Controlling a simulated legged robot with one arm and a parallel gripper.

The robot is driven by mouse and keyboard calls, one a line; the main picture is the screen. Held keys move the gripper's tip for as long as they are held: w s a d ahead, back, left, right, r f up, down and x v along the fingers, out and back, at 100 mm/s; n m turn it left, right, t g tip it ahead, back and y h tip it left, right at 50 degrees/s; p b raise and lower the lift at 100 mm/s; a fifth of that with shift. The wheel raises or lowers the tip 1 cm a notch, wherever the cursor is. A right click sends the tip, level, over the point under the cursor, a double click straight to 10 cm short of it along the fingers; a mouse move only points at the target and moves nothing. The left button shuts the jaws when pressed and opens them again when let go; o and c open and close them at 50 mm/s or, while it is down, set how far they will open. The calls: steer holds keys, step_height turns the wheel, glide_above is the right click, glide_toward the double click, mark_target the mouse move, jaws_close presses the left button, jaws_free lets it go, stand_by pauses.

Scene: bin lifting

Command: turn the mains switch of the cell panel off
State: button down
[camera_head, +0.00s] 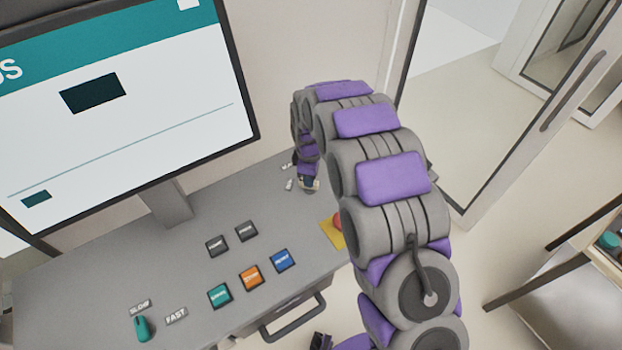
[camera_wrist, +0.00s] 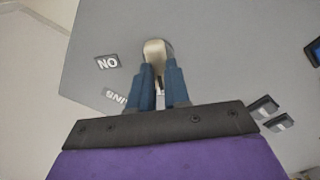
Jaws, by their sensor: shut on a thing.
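The mains switch (camera_wrist: 153,50) is a cream-coloured handle on a round base on the grey panel (camera_wrist: 220,55). My gripper (camera_wrist: 161,72) has its blue fingers on either side of the handle and is shut on it. An ON label (camera_wrist: 107,62) and a partly hidden MAINS label (camera_wrist: 116,97) read upside down in the wrist view. No OFF label shows. In the head view my gripper (camera_head: 309,184) is at the panel's back right, with small labels beside it. The switch is hidden there by my gripper.
A large monitor (camera_head: 120,120) stands at the back left. Several push buttons, such as the orange one (camera_head: 250,278), lie left of my arm. A red stop button (camera_head: 338,220) on a yellow plate (camera_head: 331,234) is close to my arm. A green lever (camera_head: 142,328) is at front left.

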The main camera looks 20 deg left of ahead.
steer(key=s+f, duration=0.1)
steer(key=s+d+f+g, duration=0.1)
steer(key=f, duration=0.1)
steer(key=shift+d+f+h, duration=0.1)
steer(key=shift+d+h, duration=0.05)
steer(key=shift+h, duration=0.15)
steer(key=c, duration=1.3)
jaws_free()
steer(key=shift+w, duration=0.1)
steer(key=shift+o, duration=1)
steer(key=shift+r, duration=0.2)
steer(key=shift+o, duration=0.9)
steer(key=r, duration=0.2)
steer(key=w+a+r, duration=0.1)
steer(key=r, duration=0.2)
steer(key=w+r, duration=0.1)
steer(key=r, duration=0.2)
steer(key=shift+a, duration=0.3)
step_height(320, 180, up, 11)
steer(key=t, duration=0.1)
glide_above(313, 196)
steer(key=w, duration=0.2)
steer(key=shift+s+a+r, duration=0.15)
steer(key=shift+a+r, duration=0.1)
steer(key=shift+a, duration=0.2)
steer(key=shift+s+a+r, duration=0.1)
steer(key=shift+a+r, duration=0.1)
steer(key=shift+a, duration=0.25)
